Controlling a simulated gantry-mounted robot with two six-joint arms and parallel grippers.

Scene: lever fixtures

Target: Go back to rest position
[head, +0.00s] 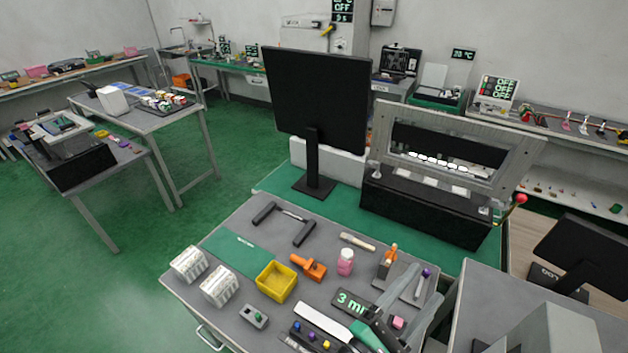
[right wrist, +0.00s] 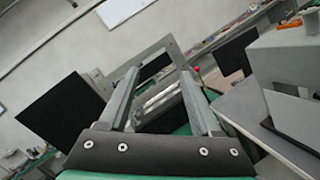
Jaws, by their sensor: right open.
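My right gripper (head: 425,284) comes in from the bottom of the head view, over the right front part of the grey workbench (head: 215,228). Its two grey fingers are apart. In the right wrist view the gripper (right wrist: 159,82) shows nothing held between its fingers. A framed machine (head: 455,128) with a black base stands behind the bench. Its lever ends in a red knob (head: 521,198) at the right side. The knob also shows small in the right wrist view (right wrist: 196,69), beyond the fingers and apart from them. My left gripper is not seen.
On the bench are a yellow bin (head: 276,282), a pink bottle (head: 345,262), an orange tool (head: 308,267), white boxes (head: 220,287) and several small tools. A black monitor (head: 317,98) stands behind it. Another monitor (head: 585,255) is at the right.

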